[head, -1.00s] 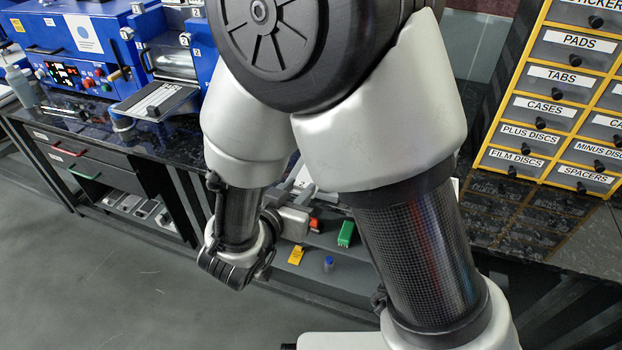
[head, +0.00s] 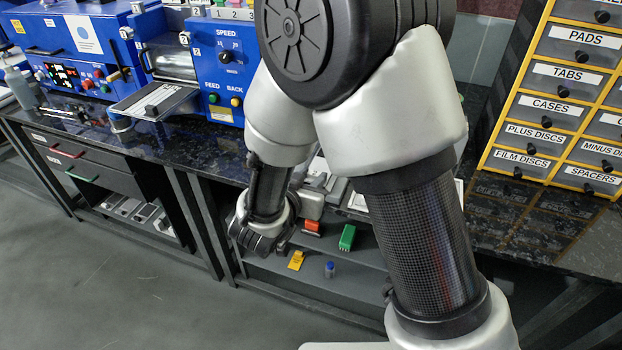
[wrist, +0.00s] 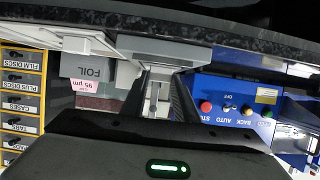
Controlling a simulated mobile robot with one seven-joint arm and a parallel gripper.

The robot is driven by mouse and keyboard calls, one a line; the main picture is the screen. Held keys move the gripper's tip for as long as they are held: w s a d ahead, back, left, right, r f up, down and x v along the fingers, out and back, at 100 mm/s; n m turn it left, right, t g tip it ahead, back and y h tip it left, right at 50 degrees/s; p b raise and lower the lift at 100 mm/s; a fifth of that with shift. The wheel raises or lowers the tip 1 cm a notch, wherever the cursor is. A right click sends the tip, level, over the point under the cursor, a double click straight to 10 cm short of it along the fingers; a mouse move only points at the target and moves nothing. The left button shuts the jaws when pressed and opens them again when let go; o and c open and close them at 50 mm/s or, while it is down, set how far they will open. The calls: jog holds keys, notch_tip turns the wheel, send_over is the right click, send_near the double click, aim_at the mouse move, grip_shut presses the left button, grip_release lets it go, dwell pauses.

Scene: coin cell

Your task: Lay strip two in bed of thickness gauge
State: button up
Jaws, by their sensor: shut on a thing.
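In the wrist view my gripper (wrist: 158,98) has dark fingers closed on a pale, narrow piece (wrist: 155,92), which I take for strip two. Its number and far end cannot be made out. In the head view my arm's bulk hides the gripper fingers and the held piece. I cannot pick out the thickness gauge or its bed for sure in either view.
A blue machine (head: 228,75) with knobs stands on the dark counter (head: 210,150). Yellow-framed drawers (head: 565,110) stand at right. A green block (head: 347,237) lies on the lower shelf.

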jog(key=shift+f, duration=0.15)
jog(key=o, duration=1)
jog(key=shift+s+a+r, duration=0.1)
jog(key=shift+s+r, duration=0.05)
jog(key=shift+r, duration=0.1)
jog(key=p+v, duration=0.3)
jog(key=v, duration=0.9)
jog(key=w+a+r+y, duration=0.3)
jog(key=w+r+y, duration=0.2)
jog(key=w+r, duration=0.1)
notch_tip(320, 180, up, 6)
jog(key=s+d+n+g+y, duration=0.2)
jog(key=n+y, duration=0.1)
jog(key=y, duration=0.1)
jog(key=s+d+g+h, duration=0.1)
jog(key=s+d, duration=0.4)
jog(key=d, duration=0.1)
jog(key=s+d+r+g+h, duration=0.1)
jog(key=s+d+g+h, duration=0.1)
jog(key=s+d, duration=0.4)
jog(key=s+d+r+n+g+h, duration=0.1)
jog(key=s+d+g, duration=0.1)
jog(key=s+d, duration=0.3)
jog(key=shift+s+d+r, duration=0.1)
jog(key=shift+d, duration=0.5)
jog(key=shift+s+d+r, duration=0.1)
jog(key=shift+d, duration=0.55)
